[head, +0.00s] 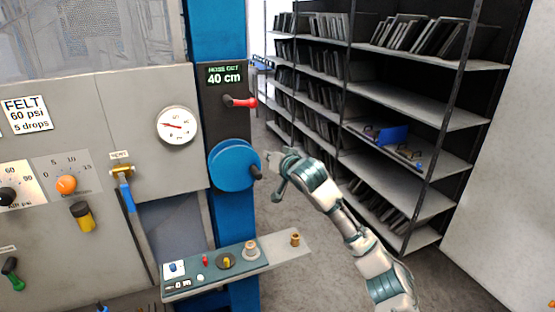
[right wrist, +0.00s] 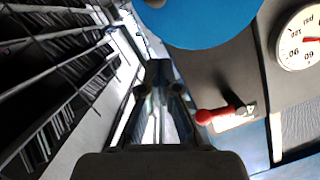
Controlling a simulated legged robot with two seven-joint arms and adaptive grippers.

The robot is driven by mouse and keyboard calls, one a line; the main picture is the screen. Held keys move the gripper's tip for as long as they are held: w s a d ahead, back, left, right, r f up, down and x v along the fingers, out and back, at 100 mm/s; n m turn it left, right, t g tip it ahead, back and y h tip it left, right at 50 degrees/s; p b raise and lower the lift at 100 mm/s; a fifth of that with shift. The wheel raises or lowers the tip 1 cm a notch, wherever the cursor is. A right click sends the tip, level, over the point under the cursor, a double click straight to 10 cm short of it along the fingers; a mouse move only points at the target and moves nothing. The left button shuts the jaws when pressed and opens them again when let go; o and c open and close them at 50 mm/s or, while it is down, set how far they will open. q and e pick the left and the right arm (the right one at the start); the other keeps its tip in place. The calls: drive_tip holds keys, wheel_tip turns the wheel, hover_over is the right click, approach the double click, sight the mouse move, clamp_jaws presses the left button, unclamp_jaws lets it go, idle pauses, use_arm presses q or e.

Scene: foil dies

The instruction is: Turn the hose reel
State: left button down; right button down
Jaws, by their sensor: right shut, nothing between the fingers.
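The hose reel is a blue disc (head: 233,165) on the dark panel of a blue post, with a dark crank knob (head: 256,172) at its right edge. It also shows at the top of the right wrist view (right wrist: 205,18). A display (head: 226,74) above it reads "HOSE OUT 40 cm". My right gripper (head: 270,163) is just right of the knob, shut and empty. It also shows in the right wrist view (right wrist: 160,75), below and left of the disc. Whether it touches the knob I cannot tell. My left gripper is out of view.
A red-handled lever (head: 241,102) sticks out above the reel. A narrow ledge (head: 275,250) with small parts juts out below. A gauge (head: 177,125) and a blue-handled valve (head: 124,180) are to the left. Shelves (head: 400,170) stand behind my right arm.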

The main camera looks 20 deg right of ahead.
sight(257, 167)
drive_tip(key=w+f, duration=0.1)
drive_tip(key=w, duration=0.1)
drive_tip(key=w+a+f, duration=0.1)
drive_tip(key=f, duration=0.1)
drive_tip(key=shift+w+f+p, duration=0.15)
drive_tip(key=shift+w+p, duration=0.2)
drive_tip(key=shift+d+f, duration=0.1)
drive_tip(key=shift+f, duration=0.6)
drive_tip(key=shift+a, duration=0.55)
drive_tip(key=shift+f+m+y, duration=0.3)
drive_tip(key=shift+f+m, duration=0.2)
drive_tip(key=shift+m, duration=0.1)
drive_tip(key=shift+f+m, duration=0.2)
drive_tip(key=shift+m, duration=0.1)
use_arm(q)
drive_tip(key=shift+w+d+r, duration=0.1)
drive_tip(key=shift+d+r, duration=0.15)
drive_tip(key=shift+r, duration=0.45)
use_arm(e)
drive_tip(key=shift+d+f+m, duration=0.25)
drive_tip(key=shift+d+m, duration=0.05)
drive_tip(key=shift+d, duration=0.25)
drive_tip(key=shift+a+r, duration=0.1)
